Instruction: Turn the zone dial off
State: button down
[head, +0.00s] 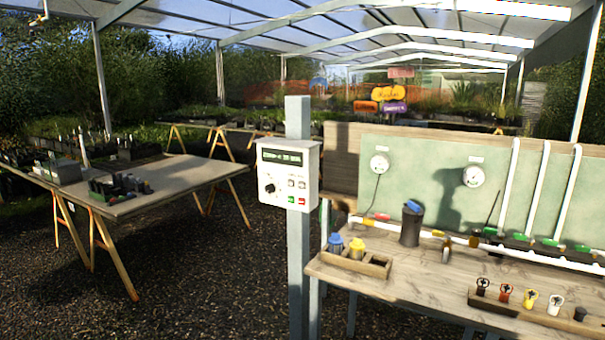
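A white control box (261,170) is mounted on a grey post (298,265) near the middle of the head view. It has a lit display (282,157) along its top, with text too small to read. A black round dial (269,188) sits at its lower left; its setting is too small to tell. Small buttons are to its right, including a green one (291,199) and a red one (302,201). Two white round fittings, one on the left (379,163) and one on the right (473,176), are on a green panel; their kind is unclear.
A wooden bench (420,277) at right holds a dark cylinder (411,226), a wooden box (345,262) with blue- and yellow-topped items, and a rack of small valves (520,306). A trestle table (165,178) stands at left. Gravel floor (190,285) between is clear.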

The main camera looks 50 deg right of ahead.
aim_at(270, 188)
jog(key=u, duration=1.25)
jog(key=k, duration=0.1)
jog(key=z, duration=2.8)
jog(key=k, duration=0.9)
jog(key=u, duration=0.15)
jog(key=i, duration=0.85)
jog(key=z, duration=0.05)
